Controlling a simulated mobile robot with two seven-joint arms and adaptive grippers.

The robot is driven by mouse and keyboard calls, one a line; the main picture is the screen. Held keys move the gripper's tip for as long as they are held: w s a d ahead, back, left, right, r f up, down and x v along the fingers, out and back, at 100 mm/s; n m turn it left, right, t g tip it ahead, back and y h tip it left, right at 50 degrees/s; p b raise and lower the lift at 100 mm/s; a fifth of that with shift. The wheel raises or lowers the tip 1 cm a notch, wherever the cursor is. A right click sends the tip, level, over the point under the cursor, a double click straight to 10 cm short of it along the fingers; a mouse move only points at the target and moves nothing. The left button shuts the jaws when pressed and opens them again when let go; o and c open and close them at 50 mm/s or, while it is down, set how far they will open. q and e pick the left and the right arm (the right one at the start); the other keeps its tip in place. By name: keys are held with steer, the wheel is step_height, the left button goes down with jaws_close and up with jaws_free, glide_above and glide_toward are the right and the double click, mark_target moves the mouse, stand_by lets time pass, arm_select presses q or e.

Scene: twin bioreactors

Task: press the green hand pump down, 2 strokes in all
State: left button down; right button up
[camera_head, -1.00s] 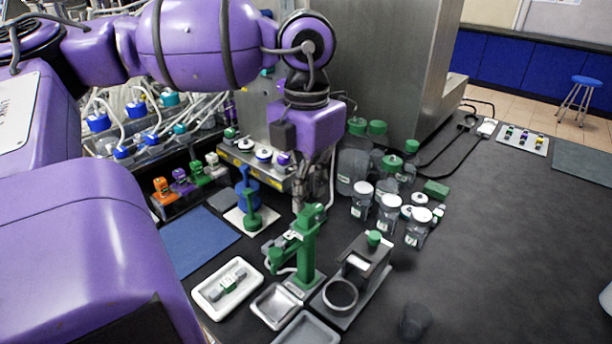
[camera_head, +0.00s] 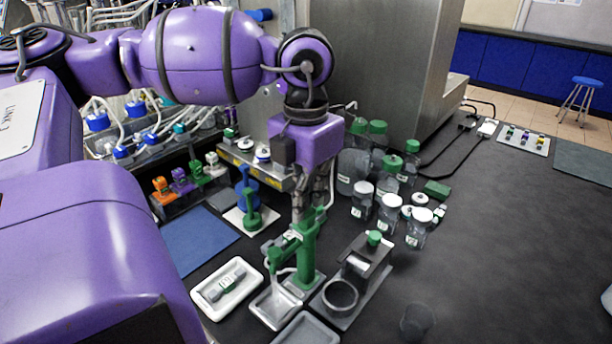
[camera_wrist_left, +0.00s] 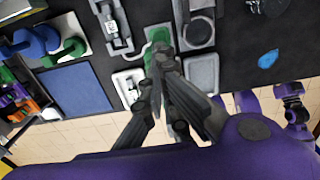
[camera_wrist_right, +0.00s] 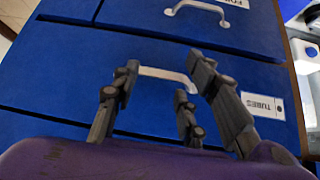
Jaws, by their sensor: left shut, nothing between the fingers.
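The green hand pump (camera_head: 308,258) stands upright on its base on the dark bench in the head view. A green arm reaches from it over a small metal tray (camera_head: 274,306). My left gripper (camera_head: 299,216) points down with its fingers shut and empty, at the top of the pump; contact is hard to make out. In the left wrist view, the shut fingertips (camera_wrist_left: 161,52) overlap the green pump (camera_wrist_left: 158,34) and hide part of it. My right gripper (camera_wrist_right: 165,75) is open and empty in front of blue drawers, away from the pump.
A grey stand with a ring (camera_head: 372,265) is close right of the pump. A white tray (camera_head: 206,302) is left of it. Jars with white lids (camera_head: 389,213) stand behind right. The bench's right side is mostly clear.

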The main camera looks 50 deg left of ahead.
arm_select(q)
steer(key=shift+f, duration=0.75)
steer(key=shift+r+p, duration=0.35)
steer(key=shift+r, duration=1.7)
steer(key=shift+f, duration=0.1)
